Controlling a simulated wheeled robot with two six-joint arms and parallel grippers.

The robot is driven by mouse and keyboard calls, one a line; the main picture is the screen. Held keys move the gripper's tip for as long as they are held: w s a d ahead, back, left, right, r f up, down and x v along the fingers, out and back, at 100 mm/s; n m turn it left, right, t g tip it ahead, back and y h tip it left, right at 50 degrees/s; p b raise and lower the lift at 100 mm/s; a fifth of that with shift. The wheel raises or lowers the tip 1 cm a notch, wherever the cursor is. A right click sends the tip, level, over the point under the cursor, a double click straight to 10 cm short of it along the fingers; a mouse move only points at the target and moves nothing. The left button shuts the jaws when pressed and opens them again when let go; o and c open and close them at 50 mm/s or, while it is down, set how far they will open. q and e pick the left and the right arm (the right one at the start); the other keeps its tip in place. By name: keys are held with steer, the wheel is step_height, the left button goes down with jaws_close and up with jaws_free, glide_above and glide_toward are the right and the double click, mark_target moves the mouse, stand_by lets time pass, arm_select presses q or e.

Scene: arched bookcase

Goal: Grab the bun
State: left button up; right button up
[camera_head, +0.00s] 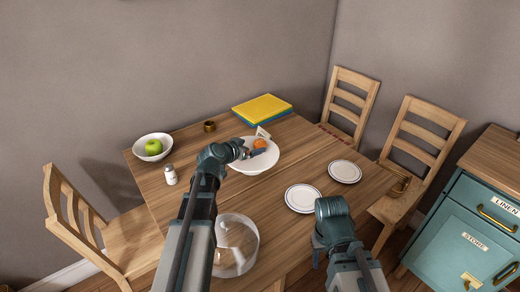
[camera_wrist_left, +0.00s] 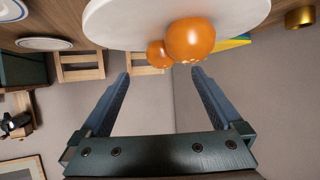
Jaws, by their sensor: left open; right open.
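A white dish (camera_head: 240,163) on the table holds a round orange item (camera_head: 260,143). In the left wrist view, the dish (camera_wrist_left: 120,25) appears tipped over, with a larger round orange item (camera_wrist_left: 190,38) and a smaller one (camera_wrist_left: 157,54) at its edge. I cannot tell which of these is the bun. My left gripper (camera_head: 260,152) is over the dish, close to the orange item. Its fingers (camera_wrist_left: 160,73) are open and empty, with the orange items just beyond the tips. My right gripper (camera_head: 318,245) is low at the table's near right, partly hidden by its wrist.
A bowl with a green apple (camera_head: 153,147) and a white shaker (camera_head: 170,175) stand left. Two plates (camera_head: 302,198) (camera_head: 345,171) lie right. A clear round container (camera_head: 236,246) is near my left arm. Yellow and blue books (camera_head: 262,108) lie at the back. Chairs surround the table.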

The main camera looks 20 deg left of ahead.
mark_target(257, 144)
arm_select(q)
steer(key=shift+x, duration=0.9)
steer(key=shift+w, duration=0.1)
steer(key=b+x, duration=0.1)
steer(key=x, duration=0.1)
steer(key=b+x, duration=0.1)
steer(key=x, duration=0.2)
steer(key=shift+a+f+b, duration=0.1)
steer(key=shift+a+b, duration=0.1)
steer(key=shift+b, duration=0.15)
steer(key=shift+c, duration=0.6)
steer(key=c, duration=1.3)
step_height(257, 144, up, 10)
steer(key=p, duration=1)
